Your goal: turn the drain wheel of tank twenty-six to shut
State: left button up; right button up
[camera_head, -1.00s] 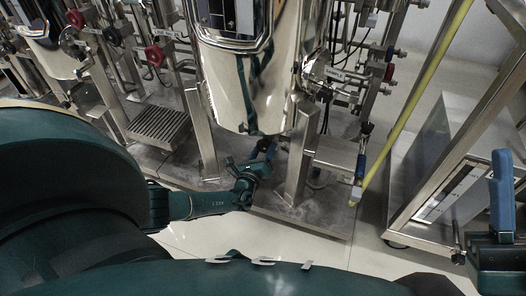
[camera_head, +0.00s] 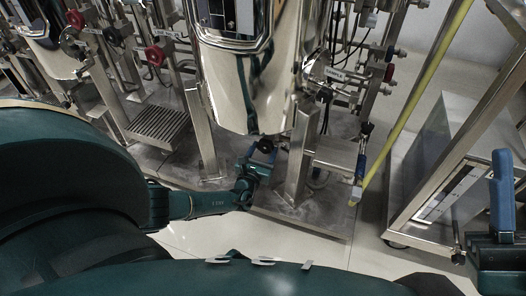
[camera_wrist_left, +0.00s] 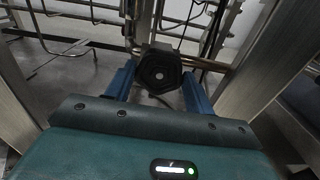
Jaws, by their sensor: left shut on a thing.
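The tank (camera_head: 240,95) is a shiny steel vessel in the middle of the head view. Its dark drain wheel (camera_head: 265,146) is a small knob low under the tank, partly hidden by my left gripper. My left gripper (camera_head: 262,154) reaches in from the left below the tank, with its blue fingers on the wheel. In the left wrist view, the black many-sided wheel (camera_wrist_left: 158,72) sits between the two blue fingers (camera_wrist_left: 157,84), which are shut on it. My right gripper (camera_head: 502,165) shows at the lower right with a blue finger; its opening is unclear.
Steel legs (camera_head: 297,150) of the skid stand close to the right of my left gripper. A yellow pole (camera_head: 415,95) leans farther right, before a wheeled steel frame (camera_head: 455,160). Red-wheeled valves (camera_head: 154,55) are at the left. Pale floor lies in front.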

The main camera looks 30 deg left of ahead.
pick_arm(q)
jog(key=shift+f, duration=0.1)
dwell(0.3)
jog(key=o, duration=1)
jog(key=shift+c, duration=0.2)
jog(key=shift+s, duration=0.25)
jog(key=p+v, duration=0.4)
jog(key=v, duration=0.8)
jog(key=shift+s+d+p, duration=0.15)
jog(key=shift+s+p, duration=0.2)
jog(key=shift+p, duration=0.05)
pick_arm(e)
jog(key=f+m+h, duration=0.3)
jog(key=m+h, duration=0.1)
jog(key=f+m+h, duration=0.2)
jog(key=shift+w+a+f+g, duration=0.25)
jog(key=shift+f+g, duration=0.1)
jog(key=shift+g, duration=0.05)
